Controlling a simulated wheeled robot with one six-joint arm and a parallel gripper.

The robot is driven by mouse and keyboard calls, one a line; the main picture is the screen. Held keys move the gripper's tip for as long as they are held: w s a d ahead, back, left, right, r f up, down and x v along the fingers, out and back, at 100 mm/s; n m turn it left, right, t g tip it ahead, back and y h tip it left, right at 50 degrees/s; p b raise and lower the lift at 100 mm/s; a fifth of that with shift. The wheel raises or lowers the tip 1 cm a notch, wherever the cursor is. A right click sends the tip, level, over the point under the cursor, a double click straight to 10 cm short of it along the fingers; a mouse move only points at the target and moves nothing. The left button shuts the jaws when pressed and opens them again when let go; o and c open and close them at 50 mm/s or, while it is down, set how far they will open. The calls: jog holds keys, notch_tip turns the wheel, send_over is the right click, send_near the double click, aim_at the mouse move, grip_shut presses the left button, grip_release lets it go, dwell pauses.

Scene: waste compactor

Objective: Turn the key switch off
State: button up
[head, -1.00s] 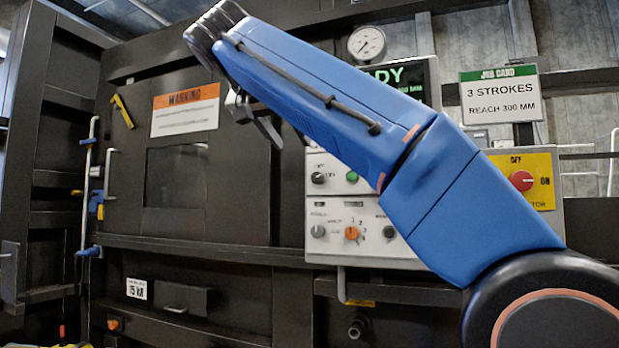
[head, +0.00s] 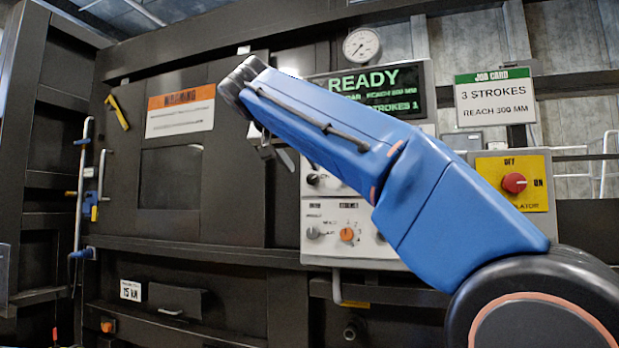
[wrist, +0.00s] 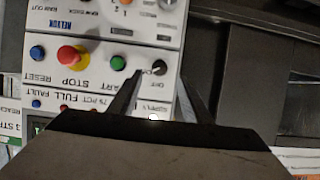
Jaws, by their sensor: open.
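The key switch is a small round black knob (wrist: 159,67) marked OFF on the white control panel in the wrist view, which shows the panel upside down. In the head view the key switch (head: 313,179) is at the panel's upper left, partly beside my arm. My gripper (wrist: 158,82) is open and empty, with one finger on each side of the key switch in the picture. I cannot tell how far the fingertips are from the panel face. In the head view my gripper (head: 273,150) hangs at the arm's end, left of the panel.
In the wrist view, a green START button (wrist: 118,62) and a red STOP button (wrist: 73,58) sit beside the key switch. The head view shows a READY display (head: 380,85), an orange selector (head: 347,234) and a red isolator knob (head: 514,183).

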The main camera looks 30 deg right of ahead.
aim_at(311, 178)
jog(key=shift+x, duration=3.55)
jog(key=c, duration=1)
